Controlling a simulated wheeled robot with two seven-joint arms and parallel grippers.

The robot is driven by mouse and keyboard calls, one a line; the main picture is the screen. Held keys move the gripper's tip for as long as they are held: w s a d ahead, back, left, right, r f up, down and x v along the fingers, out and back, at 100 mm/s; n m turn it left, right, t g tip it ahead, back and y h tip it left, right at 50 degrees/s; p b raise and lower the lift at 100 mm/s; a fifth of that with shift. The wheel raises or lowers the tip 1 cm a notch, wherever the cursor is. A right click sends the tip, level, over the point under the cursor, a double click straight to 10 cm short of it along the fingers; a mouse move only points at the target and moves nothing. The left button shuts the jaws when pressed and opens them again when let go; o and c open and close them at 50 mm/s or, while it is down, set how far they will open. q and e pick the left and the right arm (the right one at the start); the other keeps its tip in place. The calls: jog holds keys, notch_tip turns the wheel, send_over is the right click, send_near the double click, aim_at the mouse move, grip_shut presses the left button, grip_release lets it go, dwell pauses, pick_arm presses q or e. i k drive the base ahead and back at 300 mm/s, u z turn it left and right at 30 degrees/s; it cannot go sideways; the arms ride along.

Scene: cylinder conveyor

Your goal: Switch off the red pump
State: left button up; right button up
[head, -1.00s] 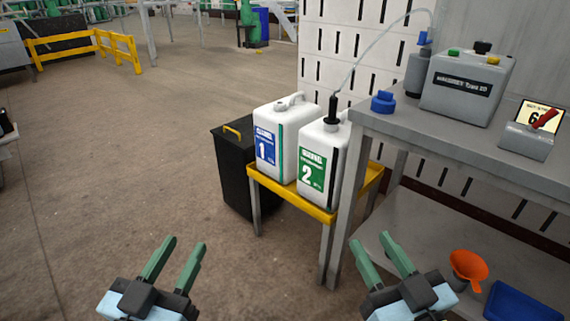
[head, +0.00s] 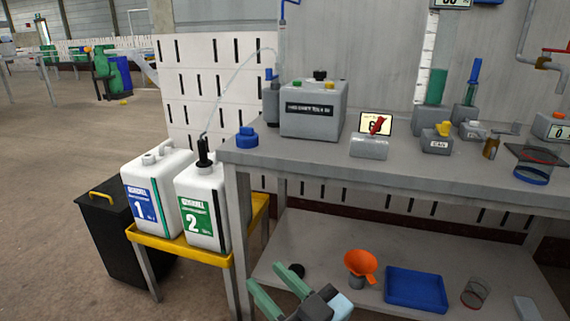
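A small grey box (head: 369,148) with a red lever (head: 377,126) stands near the front of the bench top. The lever tilts up and to the right, in front of a lit, partly hidden display panel (head: 366,119). I cannot tell for certain that this is the red pump. My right gripper (head: 268,279) is low in the head view, in front of the bench's lower shelf. Its two green fingers are apart with nothing between them, well below and left of the grey box. My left gripper is out of view.
The grey bench (head: 300,157) also bears a grey tank (head: 313,112), a blue cap (head: 246,138) and a yellow-topped box (head: 437,139). Two white canisters (head: 160,205) stand on a yellow stand (head: 200,250) to the left. An orange funnel (head: 360,263) and blue tray (head: 416,288) are below.

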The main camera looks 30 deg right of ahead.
aim_at(380, 119)
jog(key=z, duration=0.1)
jog(key=k, duration=1.05)
jog(key=z, duration=1.3)
jog(key=i, duration=0.95)
